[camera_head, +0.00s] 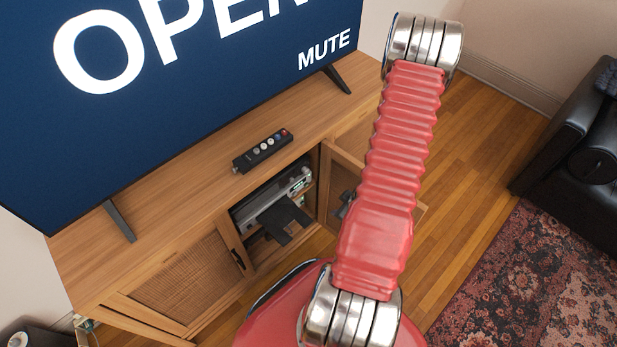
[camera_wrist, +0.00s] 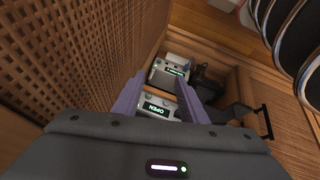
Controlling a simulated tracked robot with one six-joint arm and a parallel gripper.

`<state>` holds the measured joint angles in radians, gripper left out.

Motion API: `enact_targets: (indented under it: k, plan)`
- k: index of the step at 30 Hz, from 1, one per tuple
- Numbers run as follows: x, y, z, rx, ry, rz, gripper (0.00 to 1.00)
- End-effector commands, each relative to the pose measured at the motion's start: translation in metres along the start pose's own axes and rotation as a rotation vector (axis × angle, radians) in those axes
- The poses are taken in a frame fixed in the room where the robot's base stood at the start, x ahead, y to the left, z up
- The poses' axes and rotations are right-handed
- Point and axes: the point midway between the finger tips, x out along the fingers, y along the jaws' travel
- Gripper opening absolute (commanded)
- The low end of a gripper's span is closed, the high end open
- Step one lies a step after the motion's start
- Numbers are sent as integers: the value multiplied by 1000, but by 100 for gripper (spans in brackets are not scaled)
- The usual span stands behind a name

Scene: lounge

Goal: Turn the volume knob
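A silver receiver (camera_head: 290,188) sits on the upper shelf inside the open cabinet. In the wrist view, a pale device with a small lit display (camera_wrist: 174,71) lies ahead between my fingertips, and a nearer pale unit reads "OPEN" (camera_wrist: 158,107). I cannot tell which one carries the volume knob; no knob is clear at this size. My gripper (camera_wrist: 160,79) is open, with its two purple-grey fingers apart and nothing held. In the head view, the dark gripper body (camera_head: 284,220) is at the cabinet opening, hiding part of the receiver's front; the fingertips are not clear there.
The cabinet (camera_head: 215,180) bears a remote (camera_head: 263,150) and a large television (camera_head: 190,80) reading "OPEN" and "MUTE". An open door (camera_head: 343,180) stands right of the opening; a woven panel (camera_head: 187,272) is left. Wooden floor (camera_head: 480,130) lies clear to the right, beside a rug (camera_head: 520,270).

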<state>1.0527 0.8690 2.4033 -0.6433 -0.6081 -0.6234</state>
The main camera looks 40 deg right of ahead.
Motion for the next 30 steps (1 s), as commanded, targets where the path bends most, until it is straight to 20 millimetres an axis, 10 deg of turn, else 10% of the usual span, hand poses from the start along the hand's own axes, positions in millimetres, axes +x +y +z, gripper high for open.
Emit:
enact_targets:
  k: [14,30]
  plan:
    - [-64,18,-28,160,-260,4,39]
    - [-158,10,-136,221,-295,71,39]
